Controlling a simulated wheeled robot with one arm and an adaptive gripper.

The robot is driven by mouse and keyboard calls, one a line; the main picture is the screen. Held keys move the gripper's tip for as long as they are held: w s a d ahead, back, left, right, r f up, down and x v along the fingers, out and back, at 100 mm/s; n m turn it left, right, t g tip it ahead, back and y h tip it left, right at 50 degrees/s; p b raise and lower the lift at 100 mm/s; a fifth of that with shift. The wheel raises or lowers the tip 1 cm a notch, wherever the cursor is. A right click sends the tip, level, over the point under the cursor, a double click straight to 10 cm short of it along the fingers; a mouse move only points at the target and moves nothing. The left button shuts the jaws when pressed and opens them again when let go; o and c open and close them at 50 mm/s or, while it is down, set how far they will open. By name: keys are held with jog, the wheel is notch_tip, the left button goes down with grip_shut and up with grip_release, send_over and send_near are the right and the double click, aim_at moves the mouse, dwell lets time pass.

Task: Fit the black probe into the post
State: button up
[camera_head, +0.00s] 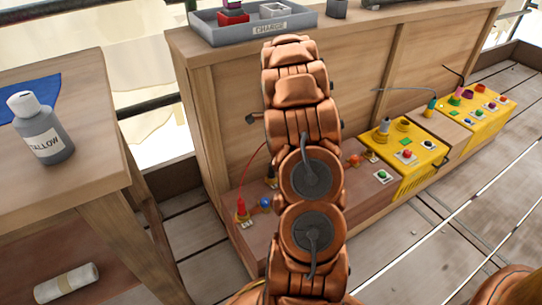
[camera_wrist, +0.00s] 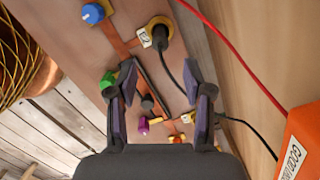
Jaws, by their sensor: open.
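The black probe (camera_wrist: 161,36) shows in the wrist view at the top middle, standing at a round yellow fitting (camera_wrist: 152,22) beside a small white label. I cannot tell how deep it sits. A black cable runs down from it and passes behind my right finger. My gripper (camera_wrist: 161,75) is open and empty, its fingers pointing toward the board just below the probe. Small yellow posts (camera_wrist: 186,120) with a white label lie between the fingers, partly hidden. I cannot tell which post is meant. In the head view a dark probe (camera_head: 271,177) is partly hidden by my arm.
A blue knob (camera_wrist: 93,13), green knob (camera_wrist: 109,79) and purple knob (camera_wrist: 143,125) stand close by. A red cable (camera_wrist: 235,55) and an orange box (camera_wrist: 298,145) are at right. Yellow panels (camera_head: 408,160) stand right of my arm; a bottle (camera_head: 42,130) is on the left table.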

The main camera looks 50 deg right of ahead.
jog(key=shift+r, duration=0.35)
jog(key=s+a+r+n+g, duration=0.1)
jog(key=s+a+r+n, duration=0.25)
jog(key=a, duration=0.55)
jog(key=s+a+r+n+g, duration=0.15)
jog(key=a+r+n, duration=0.3)
jog(key=a, duration=0.45)
jog(key=s+a+r+n, duration=0.3)
jog(key=a+r+n, duration=0.15)
jog(key=a, duration=0.45)
jog(key=s+a+n+g, duration=0.1)
jog(key=s+a+n, duration=0.5)
jog(key=s, duration=0.4)
jog(key=s+a+r+n+g+h, duration=0.1)
jog(key=s+a+n, duration=0.6)
jog(key=s, duration=0.3)
jog(key=shift+s+a+r+n, duration=0.15)
jog(key=shift+s+a+n, duration=0.1)
jog(key=shift+s+n, duration=0.1)
